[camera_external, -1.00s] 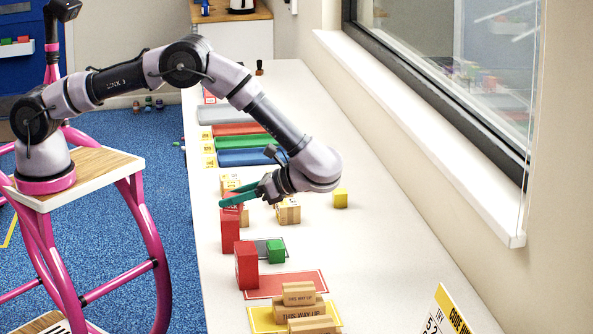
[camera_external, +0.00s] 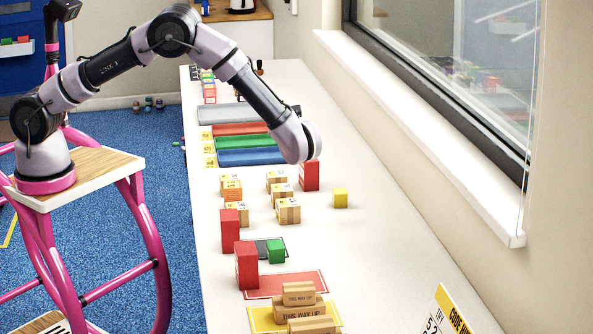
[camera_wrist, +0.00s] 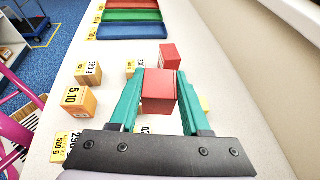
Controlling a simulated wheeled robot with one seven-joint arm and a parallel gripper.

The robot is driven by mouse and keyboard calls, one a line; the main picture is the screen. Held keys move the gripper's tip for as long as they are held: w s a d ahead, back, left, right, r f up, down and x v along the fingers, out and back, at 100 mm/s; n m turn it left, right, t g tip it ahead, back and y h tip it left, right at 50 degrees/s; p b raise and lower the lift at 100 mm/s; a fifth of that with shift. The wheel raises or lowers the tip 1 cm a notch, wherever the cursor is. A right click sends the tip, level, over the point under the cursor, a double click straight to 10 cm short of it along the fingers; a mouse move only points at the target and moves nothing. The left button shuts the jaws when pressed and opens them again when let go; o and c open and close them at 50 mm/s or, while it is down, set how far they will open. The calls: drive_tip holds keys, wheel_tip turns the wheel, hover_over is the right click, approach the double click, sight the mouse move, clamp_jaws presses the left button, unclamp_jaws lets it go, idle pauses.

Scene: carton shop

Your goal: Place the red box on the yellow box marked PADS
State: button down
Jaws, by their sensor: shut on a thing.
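In the wrist view my gripper (camera_wrist: 161,98) has its green fingers shut on a red box (camera_wrist: 159,92). In the external view the arm's end hides the fingers. A small plain-looking yellow box (camera_external: 340,198) stands on the right of the table, its PADS marking not readable. A second red box (camera_wrist: 170,56) shows beyond the held one. One red box (camera_external: 309,176) shows below the arm's end in the external view; I cannot tell which of the two it is.
Several labelled cartons (camera_external: 288,211) stand left of the yellow box. Two more red boxes (camera_external: 246,266) and a green box (camera_external: 276,252) stand nearer the camera. Coloured trays (camera_external: 245,142) lie farther back. The table right of the yellow box is clear.

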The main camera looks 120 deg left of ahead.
drive_tip(key=w+a+r+m+t+y, duration=0.1)
drive_tip(key=w+a+r+m+t, duration=0.1)
drive_tip(key=a+r+m+t, duration=0.25)
drive_tip(key=w+a+r+m+t+y, duration=0.1)
drive_tip(key=w+a+r+m+t, duration=0.15)
drive_tip(key=a+r, duration=0.4)
hover_over(340, 191)
drive_tip(key=shift+t, duration=0.3)
wheel_tip(340, 191, down, 18)
drive_tip(key=shift+r, duration=0.1)
drive_tip(key=shift+f, duration=2.2)
drive_tip(key=shift+f, duration=0.15)
drive_tip(key=shift+c, duration=1.8)
unclamp_jaws()
drive_tip(key=shift+s, duration=0.1)
